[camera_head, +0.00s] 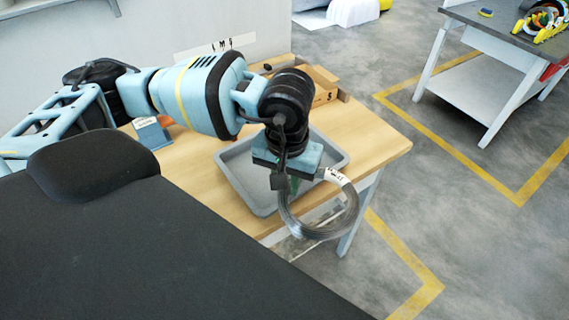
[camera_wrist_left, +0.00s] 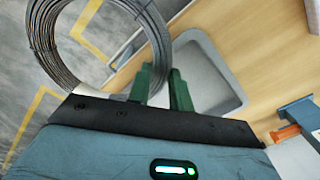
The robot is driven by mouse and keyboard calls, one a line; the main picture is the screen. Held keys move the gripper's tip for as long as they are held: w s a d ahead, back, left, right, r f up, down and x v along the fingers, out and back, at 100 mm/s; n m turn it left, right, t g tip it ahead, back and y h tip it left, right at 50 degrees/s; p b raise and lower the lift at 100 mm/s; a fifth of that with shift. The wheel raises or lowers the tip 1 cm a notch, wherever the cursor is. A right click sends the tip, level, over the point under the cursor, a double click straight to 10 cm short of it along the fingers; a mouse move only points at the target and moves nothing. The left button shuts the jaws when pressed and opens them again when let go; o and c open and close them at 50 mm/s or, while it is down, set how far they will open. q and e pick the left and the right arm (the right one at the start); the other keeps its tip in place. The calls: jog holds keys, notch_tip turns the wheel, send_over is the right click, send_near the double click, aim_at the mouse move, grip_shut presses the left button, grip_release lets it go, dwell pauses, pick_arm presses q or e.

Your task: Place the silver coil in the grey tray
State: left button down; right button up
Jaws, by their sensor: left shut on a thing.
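The silver coil (camera_head: 322,231), a ring of bundled wire with a white label, hangs from my left gripper (camera_head: 293,184). The left gripper is shut on its edge. In the left wrist view the coil (camera_wrist_left: 157,40) shows at upper left, beside the green fingers (camera_wrist_left: 160,88); the exact grip point is partly hidden. The grey tray (camera_head: 238,163) lies on the wooden table, below and behind the gripper. In the head view the coil overlaps the tray's front right part and reaches past the table edge. The tray (camera_wrist_left: 207,75) looks empty where visible. My right gripper is not in view.
The wooden table (camera_head: 378,142) has free room right of the tray. A cardboard box (camera_head: 322,84) stands at its back and a blue holder (camera_head: 152,133) at its left. A second table (camera_head: 500,38) with colourful coils stands far right.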

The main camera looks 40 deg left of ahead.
pick_arm(q)
jog(key=n, duration=0.1)
jog(key=w+n, duration=0.1)
jog(key=n, duration=0.2)
jog(key=shift+w+a, duration=0.15)
jog(key=shift+w, duration=0.15)
jog(key=n, duration=0.2)
jog(key=w+n, duration=0.1)
jog(key=n, duration=0.1)
jog(key=w+n+b, duration=0.1)
jog(key=n, duration=0.1)
jog(key=shift+a+r, duration=0.15)
jog(key=shift+a, duration=0.05)
jog(key=w+a+r+n+b, duration=0.1)
jog(key=w+n, duration=0.3)
jog(key=n, duration=1.2)
jog(key=w+a+r+n+b, duration=0.1)
jog(key=w+a+n+b, duration=0.1)
jog(key=n, duration=1.4)
jog(key=shift+w+r+b, duration=0.3)
jog(key=shift+w+r, duration=0.05)
jog(key=shift+w, duration=0.55)
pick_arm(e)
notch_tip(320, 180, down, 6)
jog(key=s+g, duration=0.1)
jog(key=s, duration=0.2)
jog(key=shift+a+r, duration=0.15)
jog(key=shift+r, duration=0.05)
pick_arm(q)
jog(key=shift+a, duration=0.1)
